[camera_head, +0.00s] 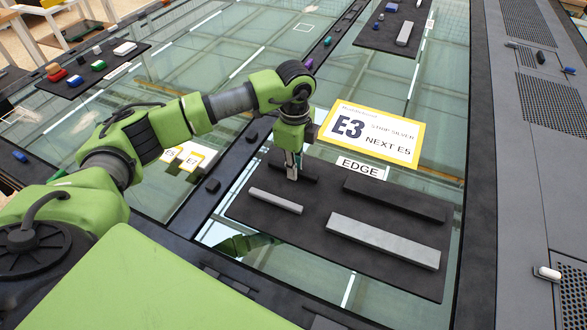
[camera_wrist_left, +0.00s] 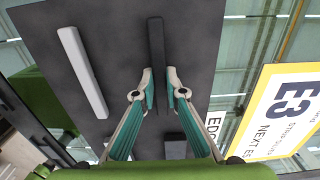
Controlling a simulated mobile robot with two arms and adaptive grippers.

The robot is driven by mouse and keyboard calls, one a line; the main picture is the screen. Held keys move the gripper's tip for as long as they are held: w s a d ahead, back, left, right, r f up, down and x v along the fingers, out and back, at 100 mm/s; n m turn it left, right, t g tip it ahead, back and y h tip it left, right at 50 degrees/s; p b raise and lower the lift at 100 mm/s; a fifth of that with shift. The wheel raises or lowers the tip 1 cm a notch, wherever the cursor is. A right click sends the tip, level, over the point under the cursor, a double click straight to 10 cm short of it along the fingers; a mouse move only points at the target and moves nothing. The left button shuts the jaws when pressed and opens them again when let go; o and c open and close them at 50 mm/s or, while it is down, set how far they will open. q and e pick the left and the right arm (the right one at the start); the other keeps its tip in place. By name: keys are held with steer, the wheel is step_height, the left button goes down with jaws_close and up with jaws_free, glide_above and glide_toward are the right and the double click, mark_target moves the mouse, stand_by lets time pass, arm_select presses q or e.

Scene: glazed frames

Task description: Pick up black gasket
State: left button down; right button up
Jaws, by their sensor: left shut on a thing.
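A short black gasket (camera_head: 308,173) lies along the far left edge of a dark mat (camera_head: 318,222). My left gripper (camera_head: 291,173) points down over its middle and is shut on it; the gasket appears still at mat level. In the left wrist view the black gasket (camera_wrist_left: 156,45) runs up from between the two fingertips (camera_wrist_left: 164,90). The finger pads hide part of it. A longer black strip (camera_head: 395,198) lies farther right on the mat. My right gripper is not in view.
A short grey strip (camera_head: 275,200) lies near the held gasket, and a longer grey strip (camera_head: 383,241) lies at the mat's right. An "EDGE" label (camera_head: 360,168) and a yellow-bordered E3 sign (camera_head: 371,135) are behind. Another dark mat (camera_head: 93,70) holds small coloured blocks.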

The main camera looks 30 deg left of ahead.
arm_select(q)
steer(key=shift+r, duration=0.2)
step_height(320, 180, up, 3)
steer(key=shift+s+r+b, duration=0.1)
steer(key=shift+b, duration=1.15)
steer(key=s+r+b, duration=0.3)
steer(key=s+r, duration=0.6)
steer(key=s, duration=0.5)
steer(key=shift+r+b, duration=0.35)
steer(key=shift+w+a+f, duration=0.1)
steer(key=shift+w, duration=0.05)
